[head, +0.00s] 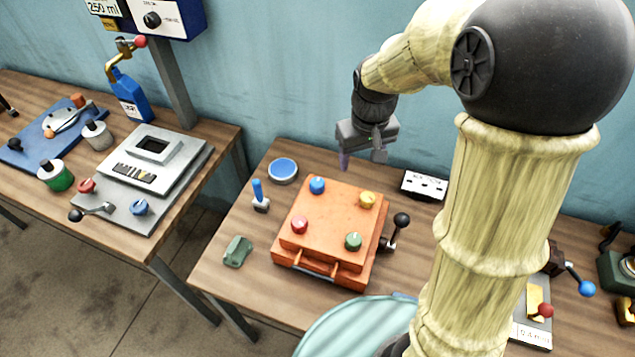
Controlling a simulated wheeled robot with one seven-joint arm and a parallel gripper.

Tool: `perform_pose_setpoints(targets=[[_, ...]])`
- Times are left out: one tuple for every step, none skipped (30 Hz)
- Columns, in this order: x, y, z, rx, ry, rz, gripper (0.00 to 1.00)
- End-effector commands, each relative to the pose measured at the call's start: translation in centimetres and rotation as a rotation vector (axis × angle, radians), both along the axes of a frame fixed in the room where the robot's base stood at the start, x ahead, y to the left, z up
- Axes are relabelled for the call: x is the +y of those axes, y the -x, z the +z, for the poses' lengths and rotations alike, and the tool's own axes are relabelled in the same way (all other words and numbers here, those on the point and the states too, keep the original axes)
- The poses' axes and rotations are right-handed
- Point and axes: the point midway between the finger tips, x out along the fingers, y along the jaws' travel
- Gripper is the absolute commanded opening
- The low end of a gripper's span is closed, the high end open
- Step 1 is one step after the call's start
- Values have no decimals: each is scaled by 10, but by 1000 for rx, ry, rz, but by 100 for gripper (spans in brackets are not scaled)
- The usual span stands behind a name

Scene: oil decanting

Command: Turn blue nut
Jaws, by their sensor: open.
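The blue nut (317,185) sits on the far left corner of the orange box (330,218), which stands on the wooden table. A yellow nut (367,199), a red nut (299,225) and a green nut (353,241) sit on the box's other corners. My gripper (362,160) is open, with nothing seen between its fingers. It hangs above the back of the table, beyond the box and to the right of the blue nut, apart from it.
A black-knobbed lever (400,222) stands at the box's right side. A blue round dish (283,169), a blue-handled tool (259,195) and a green block (237,251) lie to its left. A white panel (424,185) lies behind. A gap separates the left table with its grey device (190,160).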

Motion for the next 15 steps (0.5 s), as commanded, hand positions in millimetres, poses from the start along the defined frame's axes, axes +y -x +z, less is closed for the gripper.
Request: perform_pose_setpoints(targets=[[14,-16,-5,13,5,50,59],[21,-23,-4,23,8,76,59],[32,-33,-4,36,12,114,59],[39,-40,-4,47,15,140,59],[47,-46,-3,55,18,168,59],[57,-53,-3,68,22,200,59],[64,-58,-3,76,25,224,59],[70,-62,-2,83,28,244,59],[77,-67,-1,91,30,268,59],[81,-69,0,96,32,284,59],[85,-71,0,102,34,295,59],[88,-74,1,106,34,307,59],[90,-74,1,109,36,314,59],[91,-75,2,110,36,319,59],[92,-75,3,112,37,322,59]])
